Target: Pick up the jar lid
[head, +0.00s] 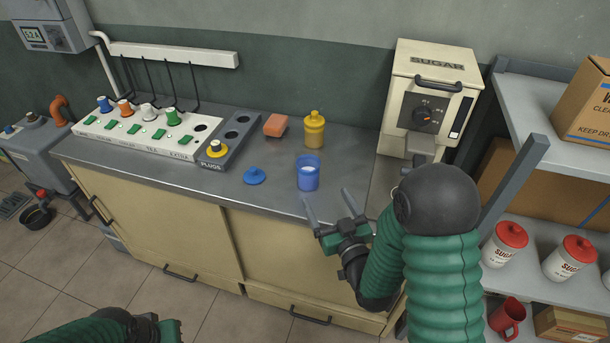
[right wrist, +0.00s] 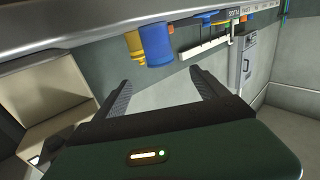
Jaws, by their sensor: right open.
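The blue jar lid (head: 255,176) lies on the grey counter, left of an open blue jar (head: 308,174) with pale contents. The lid has a small knob on top. My right gripper (head: 329,198) is open and empty in front of the counter edge, to the right of the lid and near the jar. In the right wrist view, the open fingers (right wrist: 158,86) point toward the blue jar (right wrist: 156,45), with nothing between them. My left gripper (head: 160,328) shows only partly at the bottom edge; its fingers are not clear.
A plug panel (head: 150,135) fills the counter's left side. The sugar machine (head: 430,95) stands at the right. The counter around the lid is clear.

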